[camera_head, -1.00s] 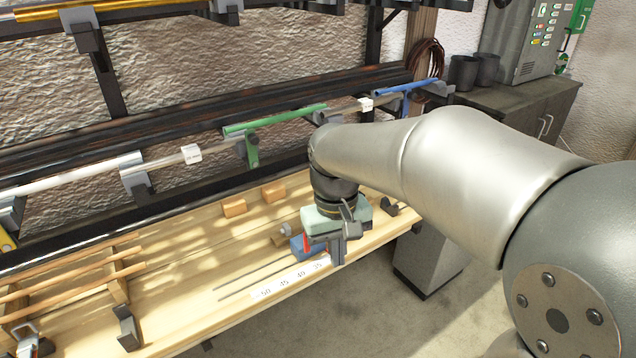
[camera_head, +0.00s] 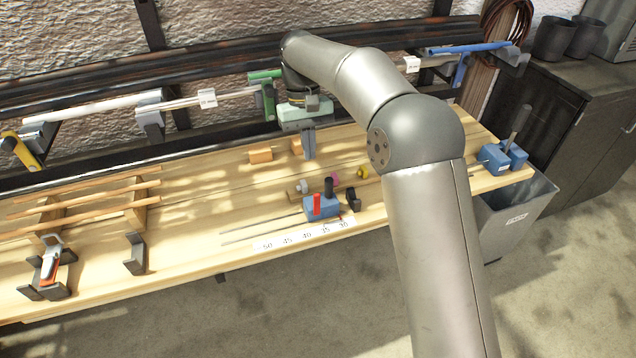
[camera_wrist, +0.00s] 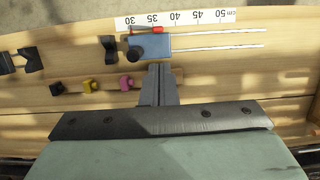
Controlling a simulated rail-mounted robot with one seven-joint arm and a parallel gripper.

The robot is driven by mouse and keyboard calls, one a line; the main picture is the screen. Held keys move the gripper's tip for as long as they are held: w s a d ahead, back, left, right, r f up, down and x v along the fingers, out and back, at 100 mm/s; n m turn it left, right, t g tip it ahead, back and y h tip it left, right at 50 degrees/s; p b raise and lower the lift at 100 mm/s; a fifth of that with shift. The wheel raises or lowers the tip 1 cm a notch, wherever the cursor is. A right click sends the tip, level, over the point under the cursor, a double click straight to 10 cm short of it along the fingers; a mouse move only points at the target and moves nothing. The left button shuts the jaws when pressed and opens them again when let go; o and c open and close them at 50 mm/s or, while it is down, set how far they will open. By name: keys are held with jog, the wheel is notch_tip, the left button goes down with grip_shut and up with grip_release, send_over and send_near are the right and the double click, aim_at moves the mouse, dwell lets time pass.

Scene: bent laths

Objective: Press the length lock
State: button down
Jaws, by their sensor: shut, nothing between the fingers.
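A blue sliding block (camera_head: 327,210) sits on thin rods beside the white length scale (camera_head: 288,239) at the bench's front edge. It carries a red lever (camera_head: 316,204) and an upright black knob (camera_head: 329,186). I cannot tell for sure which part is the length lock, or whether the lever is pressed. My gripper (camera_head: 309,158) is shut and empty, pointing down behind and above the block, apart from it. In the wrist view my fingertips (camera_wrist: 159,66) are just below the blue block (camera_wrist: 156,47) in the picture; the red lever (camera_wrist: 150,30) lies along its scale side, near 35.
Small pink (camera_head: 333,180) and yellow (camera_head: 362,172) knobs stand behind the block. Wooden blocks (camera_head: 261,155) lie near my gripper. A black bracket (camera_head: 135,254) stands at left, another blue device (camera_head: 503,155) at right.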

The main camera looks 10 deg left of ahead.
aim_at(317, 204)
jog(key=shift+f, duration=0.1)
jog(key=p+x, duration=0.1)
jog(key=x, duration=0.8)
jog(key=shift+s+d+f+p, duration=0.1)
jog(key=shift+d+f+p, duration=0.05)
jog(key=shift+f+p, duration=0.2)
jog(key=shift+d+f+b, duration=0.1)
jog(key=shift+b, duration=0.25)
